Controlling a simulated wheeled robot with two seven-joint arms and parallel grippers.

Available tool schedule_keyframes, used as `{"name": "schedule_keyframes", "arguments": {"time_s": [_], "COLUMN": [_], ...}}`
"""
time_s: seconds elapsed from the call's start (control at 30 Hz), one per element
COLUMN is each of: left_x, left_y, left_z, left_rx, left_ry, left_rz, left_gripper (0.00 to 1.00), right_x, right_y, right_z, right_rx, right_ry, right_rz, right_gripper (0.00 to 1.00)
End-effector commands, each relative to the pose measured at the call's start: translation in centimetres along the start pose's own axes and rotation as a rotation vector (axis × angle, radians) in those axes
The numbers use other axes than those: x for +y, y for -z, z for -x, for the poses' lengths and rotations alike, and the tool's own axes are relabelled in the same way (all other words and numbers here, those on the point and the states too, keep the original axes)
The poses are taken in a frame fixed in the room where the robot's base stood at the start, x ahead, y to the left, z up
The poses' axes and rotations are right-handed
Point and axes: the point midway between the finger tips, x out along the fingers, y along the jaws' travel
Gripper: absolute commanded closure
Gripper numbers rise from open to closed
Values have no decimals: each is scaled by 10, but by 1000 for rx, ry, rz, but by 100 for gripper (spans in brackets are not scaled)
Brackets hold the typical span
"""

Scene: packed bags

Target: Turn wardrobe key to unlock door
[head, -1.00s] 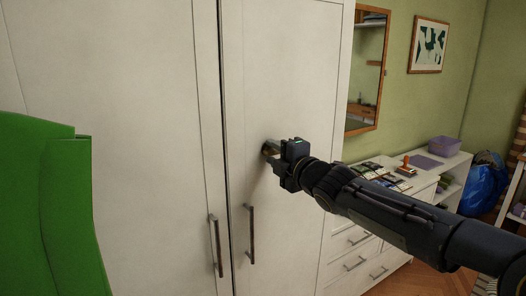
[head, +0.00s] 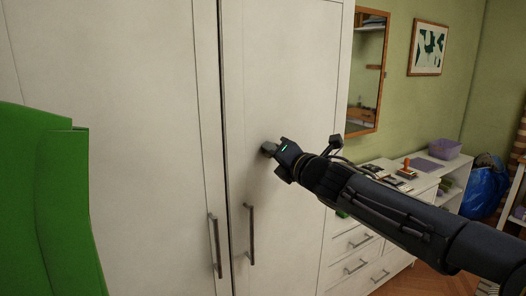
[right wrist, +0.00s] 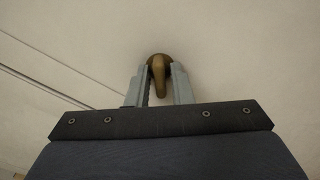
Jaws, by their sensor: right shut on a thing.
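The white wardrobe (head: 120,130) has two doors with long dark handles, and both doors look closed. A brass-coloured key (right wrist: 158,77) shows in the right wrist view, at the face of the right door (head: 285,75). My right gripper (right wrist: 158,85) is shut on the key, one finger on each side of it. In the head view my right gripper (head: 269,149) is at the right door, above the right handle (head: 251,235), and hides the key. My left gripper is not in view.
A green object (head: 40,200) stands close at the left in front of the wardrobe. A white dresser (head: 365,245) with small items on top stands to the right, below my right arm. A mirror (head: 367,75) hangs on the green wall.

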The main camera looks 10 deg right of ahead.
Motion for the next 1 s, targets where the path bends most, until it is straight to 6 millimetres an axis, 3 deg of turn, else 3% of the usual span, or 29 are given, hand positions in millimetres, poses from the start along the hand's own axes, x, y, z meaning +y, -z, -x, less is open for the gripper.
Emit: {"name": "schedule_keyframes", "arguments": {"time_s": [0.1, 0.2, 0.47, 0.7, 0.93, 0.97, 1.0], "left_x": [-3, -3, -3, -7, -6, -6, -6], "left_y": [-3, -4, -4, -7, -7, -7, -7], "left_z": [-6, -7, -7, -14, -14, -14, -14], "left_rx": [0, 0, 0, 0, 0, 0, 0], "left_ry": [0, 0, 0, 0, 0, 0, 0], "left_rz": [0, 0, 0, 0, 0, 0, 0], "left_gripper": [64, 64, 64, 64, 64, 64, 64], "right_x": [-1, -1, -1, -1, 0, 0, -1], "right_y": [2, 1, 1, 1, 1, 1, 1], "right_z": [0, 0, 0, 0, 0, 0, 0], "right_rx": [0, 0, 0, 0, 1, 1, 1], "right_ry": [-2, 0, 1, 0, 0, 0, 0], "right_rz": [249, 352, 388, 820, 858, 858, 857], "right_gripper": [93, 93, 93, 93, 93, 76, 71]}}
